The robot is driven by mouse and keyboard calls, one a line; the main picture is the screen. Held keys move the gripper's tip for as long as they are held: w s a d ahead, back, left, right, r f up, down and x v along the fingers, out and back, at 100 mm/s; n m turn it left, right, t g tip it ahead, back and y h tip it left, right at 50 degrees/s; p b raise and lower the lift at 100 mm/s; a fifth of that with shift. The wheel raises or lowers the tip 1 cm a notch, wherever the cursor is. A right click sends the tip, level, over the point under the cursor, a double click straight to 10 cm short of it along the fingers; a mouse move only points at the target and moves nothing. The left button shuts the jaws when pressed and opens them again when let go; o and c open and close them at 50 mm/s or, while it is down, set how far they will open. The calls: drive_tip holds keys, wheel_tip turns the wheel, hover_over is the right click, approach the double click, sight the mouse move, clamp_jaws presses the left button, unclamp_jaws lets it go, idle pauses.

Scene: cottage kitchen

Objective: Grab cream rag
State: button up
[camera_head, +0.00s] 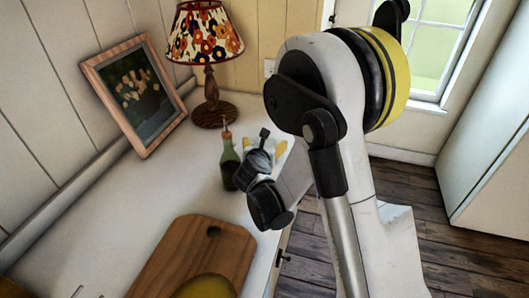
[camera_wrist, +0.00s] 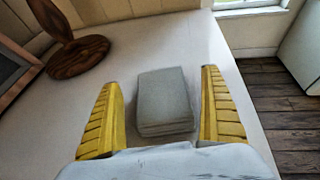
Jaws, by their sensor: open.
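The cream rag (camera_wrist: 163,98) looks like a pale grey-cream folded stack lying flat on the white countertop (camera_wrist: 125,45) in the wrist view. My gripper (camera_wrist: 160,78) is open, with one yellow finger on the left of the rag and one on the right. A gap shows on each side, and neither finger appears to touch it. I cannot tell how far the fingertips are above the counter. In the head view my gripper (camera_head: 265,146) is near the counter's right edge, and the arm and gripper mostly hide the rag there.
A green bottle (camera_head: 230,168) stands just left of my gripper. A lamp (camera_head: 207,40) with a wooden base and a framed picture (camera_head: 137,95) stand behind. A cutting board (camera_head: 190,255) lies nearer. The counter's right edge drops to a wooden floor (camera_head: 400,180).

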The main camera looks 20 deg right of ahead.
drive_tip(key=b+x, duration=0.1)
drive_tip(key=x, duration=0.3)
drive_tip(key=shift+w+d+f, duration=0.1)
drive_tip(key=shift+w+f, duration=0.05)
drive_tip(key=shift+w, duration=0.15)
drive_tip(key=c, duration=1.2)
